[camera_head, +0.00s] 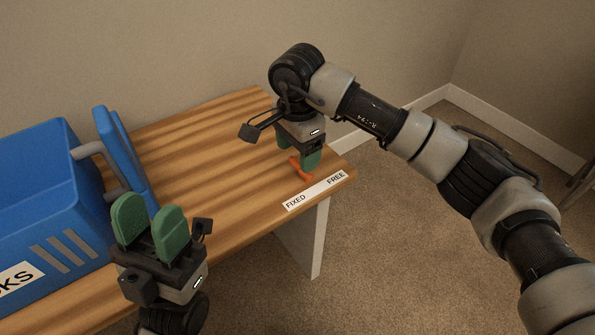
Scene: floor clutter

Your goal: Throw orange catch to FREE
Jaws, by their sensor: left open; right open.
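The small orange catch (300,170) lies on the wooden table near its right front edge, just behind a white label strip (315,191) that reads FIXED on the left and FREE on the right. My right gripper (298,160) points down at the catch, with its green fingers right behind and above it; I cannot tell whether they touch it. My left gripper (150,222) is open and empty at the lower left, green fingers pointing up, in front of the blue box.
A blue box (40,190) with an upright blue lid or panel (125,160) and a grey handle stands on the left of the table (215,140). The tabletop between box and catch is clear. Walls stand behind; carpet lies at the right.

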